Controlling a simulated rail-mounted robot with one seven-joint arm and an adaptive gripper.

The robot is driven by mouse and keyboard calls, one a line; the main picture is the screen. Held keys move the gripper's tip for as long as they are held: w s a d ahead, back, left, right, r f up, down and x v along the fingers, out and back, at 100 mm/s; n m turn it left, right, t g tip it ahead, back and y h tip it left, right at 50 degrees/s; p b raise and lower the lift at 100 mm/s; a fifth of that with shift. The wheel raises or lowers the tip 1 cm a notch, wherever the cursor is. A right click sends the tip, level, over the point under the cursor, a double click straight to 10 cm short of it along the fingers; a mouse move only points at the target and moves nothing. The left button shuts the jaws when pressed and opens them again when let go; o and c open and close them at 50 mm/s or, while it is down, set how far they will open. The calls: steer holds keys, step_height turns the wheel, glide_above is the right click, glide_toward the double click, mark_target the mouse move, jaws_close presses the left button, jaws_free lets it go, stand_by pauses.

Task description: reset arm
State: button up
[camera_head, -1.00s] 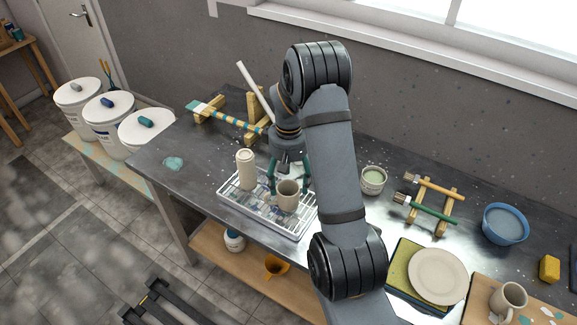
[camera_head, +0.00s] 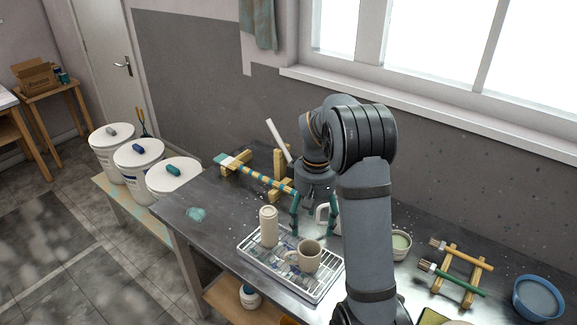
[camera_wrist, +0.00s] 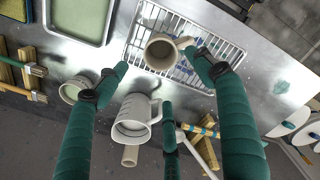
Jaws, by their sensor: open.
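My gripper (camera_head: 314,222) is open and empty, with its green fingers spread above the back of the wire rack (camera_head: 322,292). Its fingers also show in the wrist view (camera_wrist: 155,62). A beige mug (camera_head: 309,254) stands upright on the rack, below the gripper and apart from it; it also shows in the wrist view (camera_wrist: 160,52). A tall beige cylinder (camera_head: 268,228) stands beside it on the rack. A white mug (camera_head: 322,213) is behind the fingers and partly hidden by them; the wrist view shows it (camera_wrist: 133,118) more fully.
A glaze cup (camera_head: 401,243), brushes on a wooden stand (camera_head: 449,273) and a blue bowl (camera_head: 538,298) are to the right. A striped stick on wooden supports (camera_head: 262,178) is at the back left. Lidded white buckets (camera_head: 139,160) stand left of the metal table (camera_head: 228,213).

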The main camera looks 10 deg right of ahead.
mark_target(310, 247)
step_height(310, 247, down, 11)
steer(key=shift+s+f+p, duration=0.1)
steer(key=shift+f+p, duration=0.05)
steer(key=shift+p, duration=0.4)
steer(key=shift+w, duration=0.2)
steer(key=shift+r+b, duration=0.7)
steer(key=shift+r, duration=1.15)
steer(key=shift+s, duration=0.15)
